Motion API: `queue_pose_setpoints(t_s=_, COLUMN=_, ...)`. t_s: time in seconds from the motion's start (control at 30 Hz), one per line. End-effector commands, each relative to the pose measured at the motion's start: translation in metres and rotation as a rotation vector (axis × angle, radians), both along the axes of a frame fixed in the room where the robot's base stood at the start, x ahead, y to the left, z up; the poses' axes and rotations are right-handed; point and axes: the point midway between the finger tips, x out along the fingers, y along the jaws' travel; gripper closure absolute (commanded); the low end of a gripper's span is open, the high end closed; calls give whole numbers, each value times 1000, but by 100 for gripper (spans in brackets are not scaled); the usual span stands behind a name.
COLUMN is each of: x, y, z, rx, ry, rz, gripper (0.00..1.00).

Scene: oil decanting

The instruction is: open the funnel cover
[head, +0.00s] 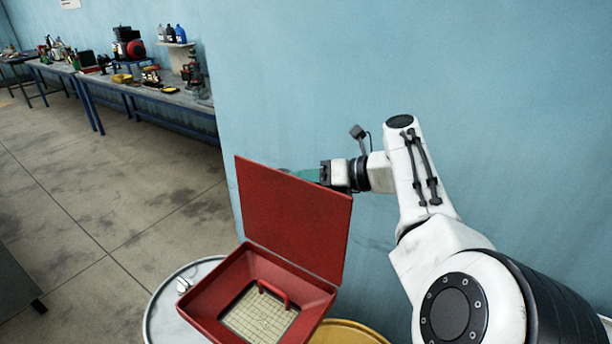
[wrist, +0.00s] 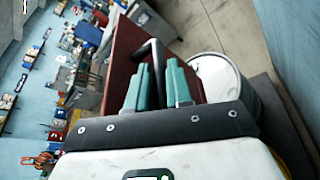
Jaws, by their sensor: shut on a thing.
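The red funnel cover (head: 293,215) stands raised, roughly upright, at the back edge of the square red funnel (head: 232,290). The funnel's inside shows, with a pale mesh and a red handle (head: 273,293) over it. My gripper (head: 305,175) is at the cover's upper right, its teal fingers partly hidden behind the cover. In the wrist view the fingers (wrist: 157,88) are shut on the cover's grey handle (wrist: 155,52), beside the dark red cover (wrist: 122,60). The exact grip is partly hidden by the fingers.
The funnel sits over a whitish drum (head: 160,310), with a yellow drum (head: 350,332) at its right. A blue wall (head: 480,70) stands close behind my arm. A workbench (head: 150,90) with tools and bottles is far left. The floor between is clear.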

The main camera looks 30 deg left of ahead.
Motion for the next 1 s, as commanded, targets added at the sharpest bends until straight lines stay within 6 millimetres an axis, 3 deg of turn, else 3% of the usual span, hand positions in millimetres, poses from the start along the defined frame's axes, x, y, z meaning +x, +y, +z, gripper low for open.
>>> queue_pose_setpoints(t_s=0.27, x=-2, y=-1, z=-6, rx=-8, ry=6, rz=2, gripper=100)
queue_pose_setpoints(t_s=0.3, x=-2, y=-1, z=-6, rx=-8, ry=6, rz=2, gripper=78)
queue_pose_setpoints(t_s=0.5, x=-1, y=-1, z=-5, rx=-6, ry=4, rz=3, gripper=59)
queue_pose_setpoints(t_s=1.0, x=0, y=-5, z=4, rx=-3, ry=2, rz=0, gripper=59)
